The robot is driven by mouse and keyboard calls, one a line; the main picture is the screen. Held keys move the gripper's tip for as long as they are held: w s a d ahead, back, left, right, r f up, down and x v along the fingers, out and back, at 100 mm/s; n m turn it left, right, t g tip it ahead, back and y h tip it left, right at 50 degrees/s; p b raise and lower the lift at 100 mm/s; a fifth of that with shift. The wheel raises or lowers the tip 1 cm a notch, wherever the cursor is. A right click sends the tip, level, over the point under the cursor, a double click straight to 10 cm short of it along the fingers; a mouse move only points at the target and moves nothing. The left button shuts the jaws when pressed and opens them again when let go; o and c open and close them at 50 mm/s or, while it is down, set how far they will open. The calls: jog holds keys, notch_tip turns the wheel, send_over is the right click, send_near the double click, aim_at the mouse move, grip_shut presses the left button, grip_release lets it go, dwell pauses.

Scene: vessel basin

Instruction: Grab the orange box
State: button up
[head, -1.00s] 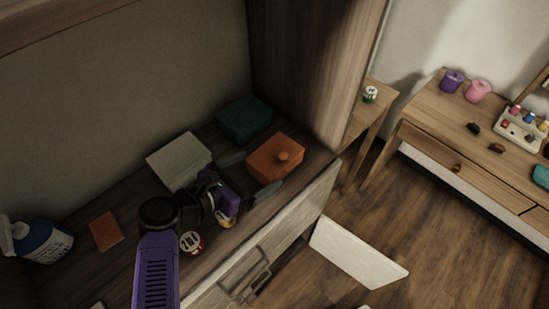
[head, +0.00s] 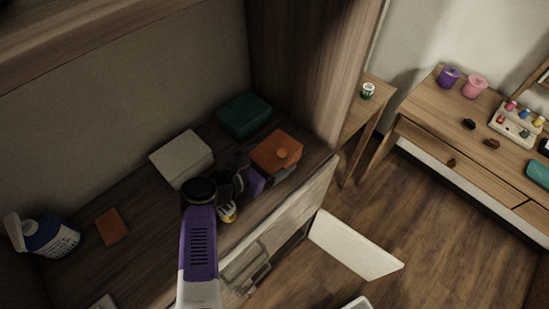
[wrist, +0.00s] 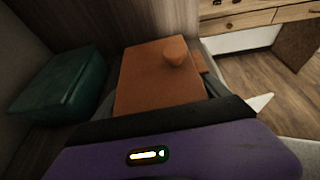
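The orange box (head: 275,150), with a small round knob on its lid, sits upright on the dark wooden counter (head: 155,225) near its right end. It also shows in the wrist view (wrist: 155,85), directly in front of my gripper. My gripper (head: 268,160) is low at the box's near side, with its fingers spread to either side of the box. One finger shows along the box's right side in the wrist view. The left finger is mostly hidden, and contact with the box cannot be made out.
A dark green box (head: 244,115) stands behind the orange one, and a white box (head: 181,158) to its left. A wooden side panel (head: 300,75) rises close on the right. A blue bottle (head: 50,237) stands far left.

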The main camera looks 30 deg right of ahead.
jog(key=c, duration=1.5)
